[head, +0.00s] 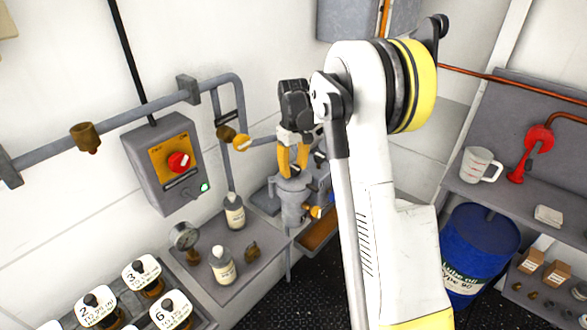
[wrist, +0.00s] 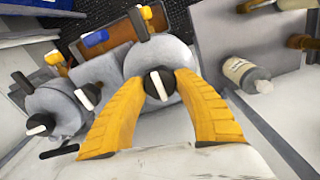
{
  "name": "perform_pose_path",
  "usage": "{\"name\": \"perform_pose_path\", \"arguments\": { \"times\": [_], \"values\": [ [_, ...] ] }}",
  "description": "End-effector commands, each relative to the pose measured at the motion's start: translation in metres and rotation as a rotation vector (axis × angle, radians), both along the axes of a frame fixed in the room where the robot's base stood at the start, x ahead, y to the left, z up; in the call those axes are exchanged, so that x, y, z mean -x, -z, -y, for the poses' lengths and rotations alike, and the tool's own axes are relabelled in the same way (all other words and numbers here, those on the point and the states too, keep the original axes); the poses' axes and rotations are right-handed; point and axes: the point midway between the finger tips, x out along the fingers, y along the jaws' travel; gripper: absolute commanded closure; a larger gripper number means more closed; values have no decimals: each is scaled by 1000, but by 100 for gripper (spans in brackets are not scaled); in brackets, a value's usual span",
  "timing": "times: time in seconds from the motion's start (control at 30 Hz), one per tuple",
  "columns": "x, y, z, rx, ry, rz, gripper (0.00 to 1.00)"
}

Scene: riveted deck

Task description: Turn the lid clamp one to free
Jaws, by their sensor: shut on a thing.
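My gripper (head: 292,172) reaches down from my white arm onto the top of a grey cylindrical vessel (head: 293,205). In the wrist view, its two yellow fingers (wrist: 159,80) flank a black round knob with a white bar (wrist: 158,85) on the grey lid (wrist: 150,55). I take this knob for lid clamp one; no label shows on it. The fingers are shut on the knob. The white bar stands nearly upright in the picture, slightly tilted. In the head view the fingers hide the knob.
Other black-and-white knobs (wrist: 40,124) sit on a grey housing at left in the wrist view. A bottle (head: 234,210) and a gauge (head: 185,237) stand left of the vessel. A control box (head: 165,163) hangs on the wall. A blue drum (head: 480,245) stands right.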

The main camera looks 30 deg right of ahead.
Motion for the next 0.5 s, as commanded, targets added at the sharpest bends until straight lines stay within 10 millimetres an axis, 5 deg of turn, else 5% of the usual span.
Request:
{"name": "perform_pose_path", "arguments": {
  "times": [0.1, 0.13, 0.2, 0.5],
  "values": [
    [0, 0, 0, 0, 0, 0, 93],
    [0, 0, 0, 0, 0, 0, 60],
    [0, 0, 0, 0, 0, 0, 39],
    [0, 0, 0, 0, 1, 0, 39]
  ]
}}
